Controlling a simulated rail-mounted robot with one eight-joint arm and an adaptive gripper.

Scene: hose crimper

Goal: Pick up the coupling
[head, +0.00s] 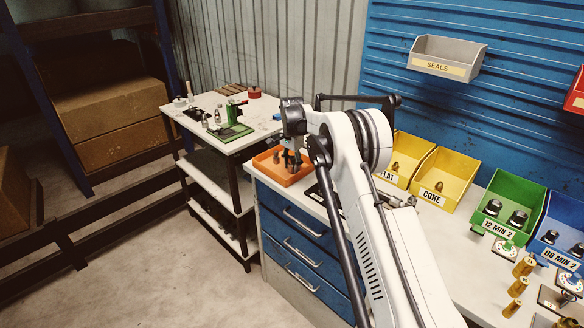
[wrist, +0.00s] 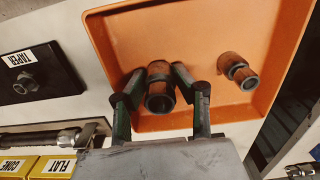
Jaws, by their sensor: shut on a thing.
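In the wrist view the coupling (wrist: 159,70), a short brown and dark grey stepped cylinder, sits between the two fingers of my gripper (wrist: 160,84). The fingers are shut on it from both sides, over the orange tray (wrist: 215,40). I cannot tell whether it still touches the tray floor. A second, similar coupling (wrist: 241,74) lies in the tray to the right, apart from the fingers. In the head view my gripper (head: 290,160) reaches down into the orange tray (head: 265,168), and the held coupling is hard to make out.
In the wrist view a black TAPER block (wrist: 50,85) and a hose with a metal end (wrist: 68,138) lie left of the tray. Yellow FLAT (head: 408,150) and CONE (head: 450,165) bins stand right of my arm. A white cart (head: 200,105) stands behind left.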

